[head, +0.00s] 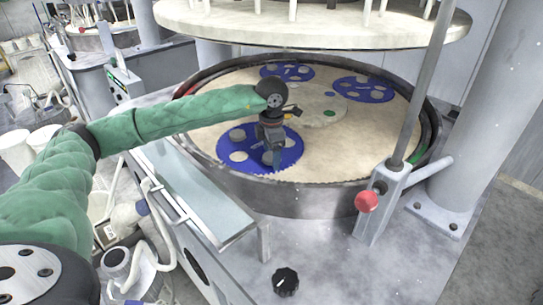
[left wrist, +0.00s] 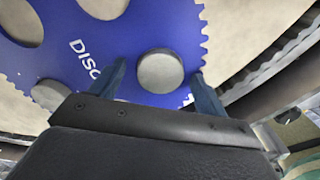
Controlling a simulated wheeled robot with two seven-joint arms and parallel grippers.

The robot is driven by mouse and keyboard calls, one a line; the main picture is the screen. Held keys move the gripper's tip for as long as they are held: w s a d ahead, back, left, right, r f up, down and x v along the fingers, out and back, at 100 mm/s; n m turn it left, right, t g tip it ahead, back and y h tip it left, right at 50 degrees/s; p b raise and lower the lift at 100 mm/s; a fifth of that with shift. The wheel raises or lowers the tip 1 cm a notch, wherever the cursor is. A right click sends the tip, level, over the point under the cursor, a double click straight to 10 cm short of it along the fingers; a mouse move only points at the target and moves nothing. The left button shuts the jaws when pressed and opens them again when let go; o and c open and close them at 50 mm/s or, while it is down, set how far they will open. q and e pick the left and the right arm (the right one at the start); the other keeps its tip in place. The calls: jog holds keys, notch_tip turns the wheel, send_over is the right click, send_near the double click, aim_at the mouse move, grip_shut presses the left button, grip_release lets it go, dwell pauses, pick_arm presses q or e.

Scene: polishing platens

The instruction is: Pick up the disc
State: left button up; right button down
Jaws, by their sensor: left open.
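A blue toothed carrier (head: 290,154) lies on the beige round platen at its near left side. It also shows large in the left wrist view (left wrist: 180,40), with white letters starting "DISC". Several round grey pieces or openings show in it; one grey disc (left wrist: 160,71) lies near its toothed rim. My left gripper (head: 270,160) points down over this carrier. Its two blue fingers are apart, one on each side of the grey disc in the left wrist view (left wrist: 158,72), with nothing held. I cannot tell whether the fingertips touch the carrier. My right gripper is not in view.
Two more blue carriers (head: 364,89) lie farther back on the platen (head: 370,140). A raised dark rim (head: 300,195) surrounds it. A large upper plate (head: 300,30) hangs above the back. A slanted post and red knob (head: 366,201) stand at the front right.

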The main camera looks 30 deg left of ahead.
pick_arm(q)
jog(key=shift+s+f, duration=0.1)
jog(key=shift+f, duration=0.1)
jog(key=c, duration=1.1)
